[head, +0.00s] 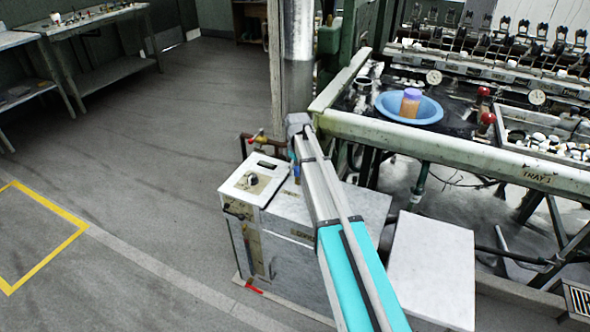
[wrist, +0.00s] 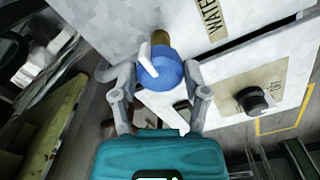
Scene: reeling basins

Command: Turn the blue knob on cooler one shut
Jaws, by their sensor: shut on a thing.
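The blue knob (wrist: 165,76) sits on a brass stem (wrist: 160,38) on the side of a pale box lettered "WATER" (wrist: 211,14). My gripper (wrist: 162,73) has one finger on each side of the knob and is shut on it. A pale grey lever-like piece stands against the knob's left side in the wrist view. In the head view a little blue of the knob (head: 296,172) shows beside my arm, and my fingers are mostly hidden. No cooler number is readable.
A red-handled valve (head: 258,136) and pipe lie just behind the panel. A green beam marked "TRAY 1" (head: 450,153) and a blue basin (head: 432,112) are to the right. A white box (head: 432,270) stands right of the cooler. Floor at left is open.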

